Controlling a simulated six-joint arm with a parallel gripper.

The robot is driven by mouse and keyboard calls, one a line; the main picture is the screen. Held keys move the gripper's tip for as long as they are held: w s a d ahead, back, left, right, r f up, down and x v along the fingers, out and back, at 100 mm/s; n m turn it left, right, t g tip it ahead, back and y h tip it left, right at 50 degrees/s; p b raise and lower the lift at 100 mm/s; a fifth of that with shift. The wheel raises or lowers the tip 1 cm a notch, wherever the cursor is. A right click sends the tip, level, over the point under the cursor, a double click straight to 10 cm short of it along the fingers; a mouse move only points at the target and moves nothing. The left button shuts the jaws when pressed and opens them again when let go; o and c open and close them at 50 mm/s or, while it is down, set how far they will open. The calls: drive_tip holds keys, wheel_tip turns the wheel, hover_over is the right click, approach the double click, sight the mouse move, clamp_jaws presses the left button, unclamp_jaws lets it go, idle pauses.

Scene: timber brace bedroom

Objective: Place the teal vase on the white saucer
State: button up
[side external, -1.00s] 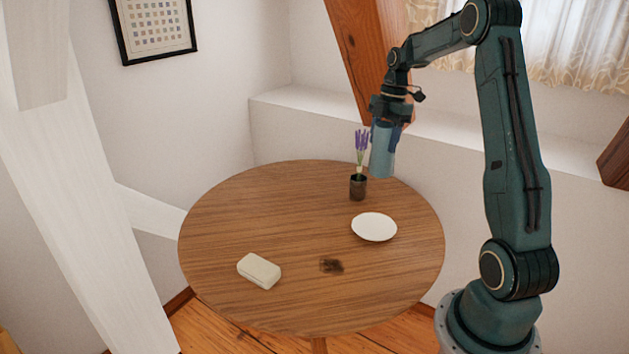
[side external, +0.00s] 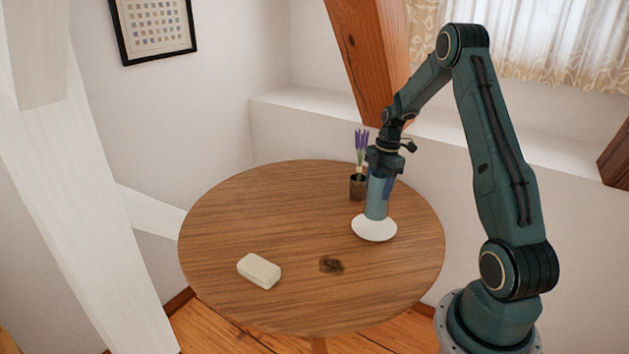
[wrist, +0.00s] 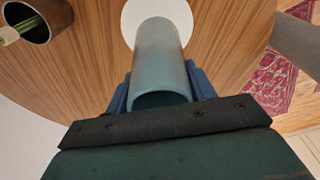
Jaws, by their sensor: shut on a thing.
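The teal vase (side external: 377,198) is upright in my gripper (side external: 381,176), its lower end at the white saucer (side external: 374,232). In the side view the vase's base overlaps the middle of the saucer; I cannot tell whether it touches or hangs just above. In the wrist view the vase (wrist: 160,55) stands between the blue fingers of my gripper (wrist: 160,88), which are shut on it. The saucer (wrist: 131,18) shows behind the vase's far end, partly hidden by it.
A dark pot with lavender (side external: 357,188) stands close behind and left of the vase; it also shows in the wrist view (wrist: 38,18). A cream soap-like block (side external: 259,271) lies at the front left of the round wooden table (side external: 270,210). The table's middle is clear.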

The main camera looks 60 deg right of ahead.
sight(377, 198)
drive_tip(key=shift+f, duration=2.1)
drive_tip(key=shift+f, duration=0.15)
drive_tip(key=o, duration=1.7)
drive_tip(key=shift+c, duration=0.2)
wheel_tip(377, 198, up, 12)
drive_tip(key=d, duration=0.1)
drive_tip(key=shift+s+d, duration=0.3)
drive_tip(key=shift+s, duration=0.05)
drive_tip(key=shift+a, duration=0.1)
